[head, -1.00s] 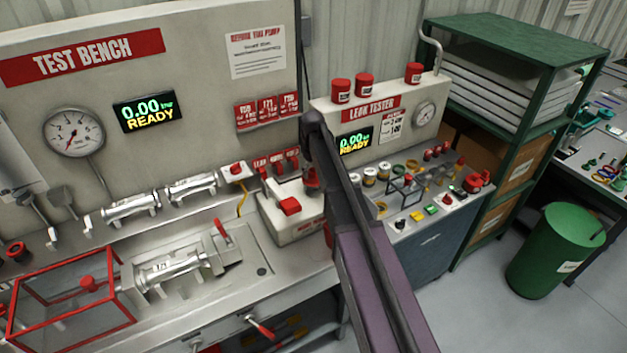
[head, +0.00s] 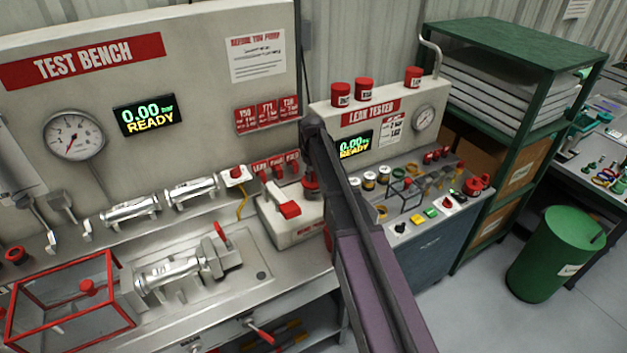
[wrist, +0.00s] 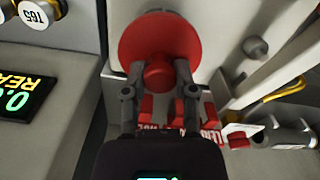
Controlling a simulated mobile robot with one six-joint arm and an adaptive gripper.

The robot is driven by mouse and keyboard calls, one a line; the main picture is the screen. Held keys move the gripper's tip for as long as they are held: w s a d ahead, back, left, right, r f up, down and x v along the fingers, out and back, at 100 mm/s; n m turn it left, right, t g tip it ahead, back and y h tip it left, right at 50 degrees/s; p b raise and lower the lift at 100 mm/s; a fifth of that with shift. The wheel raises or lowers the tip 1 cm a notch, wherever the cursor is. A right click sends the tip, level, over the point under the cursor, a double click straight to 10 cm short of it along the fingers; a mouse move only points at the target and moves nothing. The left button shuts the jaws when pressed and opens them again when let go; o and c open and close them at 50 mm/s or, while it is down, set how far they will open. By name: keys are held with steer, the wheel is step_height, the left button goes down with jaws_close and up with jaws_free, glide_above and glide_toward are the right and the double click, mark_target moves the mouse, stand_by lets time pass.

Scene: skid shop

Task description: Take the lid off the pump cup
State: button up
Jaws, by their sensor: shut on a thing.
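A round red lid (wrist: 150,35) with a raised red knob (wrist: 158,72) fills the upper middle of the wrist view. My gripper (wrist: 158,78) is shut on that knob, one finger on each side. In the head view, a piece of red (head: 311,183) shows at the end of my arm, beside the white box on the bench, and my arm hides most of my gripper. The cup's body is hidden behind the lid and my arm, so I cannot tell whether the lid still touches it.
Red-lidded cans (head: 341,94) stand on the leak tester. A red-framed clear guard (head: 75,295) and a metal pump (head: 172,268) are on the bench at left. A green bin (head: 553,255) stands at right.

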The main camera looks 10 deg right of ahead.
mark_target(313, 173)
steer(key=shift+r, duration=0.1)
stand_by(0.3)
step_height(313, 173, up, 10)
steer(key=p, duration=1)
stand_by(0.6)
